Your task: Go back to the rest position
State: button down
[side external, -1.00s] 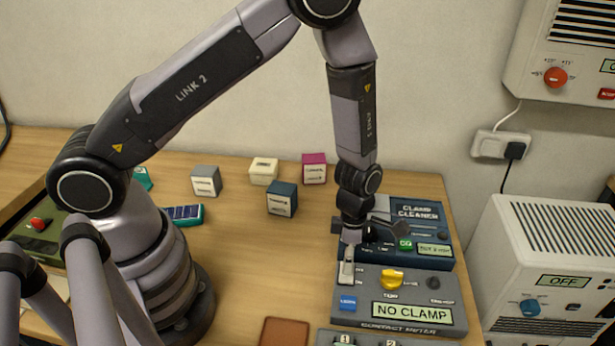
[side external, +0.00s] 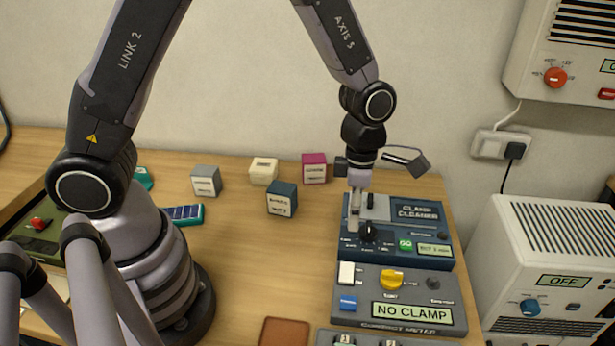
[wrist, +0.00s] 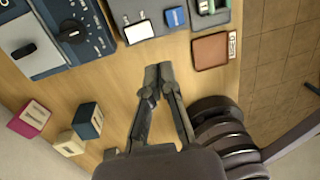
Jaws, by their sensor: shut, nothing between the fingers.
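My gripper (side external: 357,212) is shut and empty. In the side external view it points down, in front of or above the left part of the dark blue clamp cleaner (side external: 420,211); whether it touches cannot be told there. In the wrist view the closed fingertips (wrist: 157,75) are over bare wooden table, apart from the devices. The grey contact meter (side external: 455,318) stands in front of the cleaner and its display reads "NO CLAMP".
Grey (side external: 206,181), cream (side external: 263,171), magenta (side external: 314,167) and dark blue (side external: 282,198) blocks stand at the back. A brown pad (side external: 285,332) lies in front. A white unit (side external: 550,260) reading "OFF" stands right. The middle table (side external: 250,255) is clear.

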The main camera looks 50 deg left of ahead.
jog(key=s+a+r+m+t, duration=0.1)
jog(key=a+r+m, duration=0.2)
jog(key=r+m, duration=0.15)
jog(key=a+r+m+t, duration=0.1)
jog(key=a+r+m, duration=0.15)
jog(key=r, duration=0.35)
jog(key=s+a+r+m+t, duration=0.2)
jog(key=s+a+r+m, duration=0.3)
jog(key=m, duration=0.5)
jog(key=s+a+r+m+t+y, duration=0.1)
jog(key=s+a+r+m+t, duration=0.1)
jog(key=s+a+r+m, duration=0.4)
jog(key=s+m, duration=0.4)
jog(key=shift+s+a+r+t, duration=0.2)
jog(key=shift+a+r+t, duration=0.05)
jog(key=shift+t, duration=0.05)
jog(key=c, duration=1.8)
grip_release()
